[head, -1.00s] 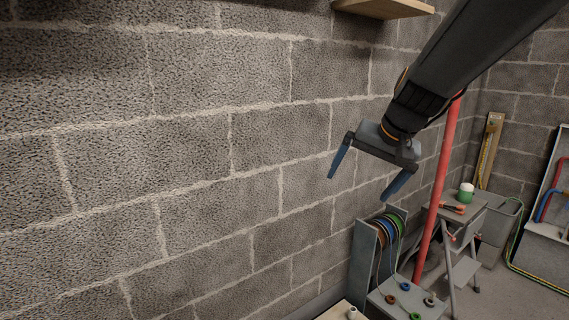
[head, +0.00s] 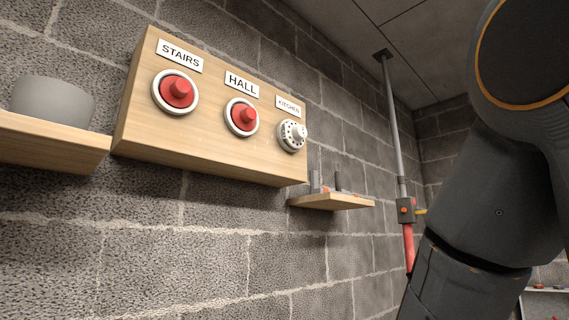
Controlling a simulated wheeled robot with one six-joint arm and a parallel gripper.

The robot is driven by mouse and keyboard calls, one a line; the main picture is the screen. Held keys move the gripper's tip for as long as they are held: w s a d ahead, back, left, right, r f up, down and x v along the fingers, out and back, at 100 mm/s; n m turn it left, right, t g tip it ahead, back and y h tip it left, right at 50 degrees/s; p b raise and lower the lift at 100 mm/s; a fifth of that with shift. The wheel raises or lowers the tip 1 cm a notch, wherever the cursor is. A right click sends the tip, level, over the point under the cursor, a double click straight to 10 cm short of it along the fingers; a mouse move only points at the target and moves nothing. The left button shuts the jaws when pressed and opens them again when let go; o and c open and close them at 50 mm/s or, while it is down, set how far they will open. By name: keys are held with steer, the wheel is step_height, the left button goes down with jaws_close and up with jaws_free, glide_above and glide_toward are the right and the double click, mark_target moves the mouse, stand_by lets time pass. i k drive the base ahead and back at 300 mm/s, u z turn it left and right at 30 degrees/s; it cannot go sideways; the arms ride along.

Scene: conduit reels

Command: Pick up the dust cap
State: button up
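A light wooden box (head: 210,142) is fixed to the block wall with three labelled round fittings. The fitting under STAIRS has a red round cap-like piece (head: 177,92) in a white ring. The fitting under HALL has a similar red piece (head: 243,118) in a white ring. The fitting under KITCHEN (head: 292,136) is white with dark holes around its face and no red piece. I cannot tell for sure which piece is the dust cap. My arm fills the right side, and my gripper is out of view.
A small wooden shelf (head: 330,204) below the box holds small upright grey and dark pieces and reddish bits. A grey bowl (head: 54,101) stands on another shelf (head: 50,146) at the left. A pipe (head: 393,120) with a red lower part runs up to the ceiling.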

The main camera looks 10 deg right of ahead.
mark_target(177, 91)
steer(key=z, duration=0.65)
steer(key=k, duration=1.1)
steer(key=u, duration=0.85)
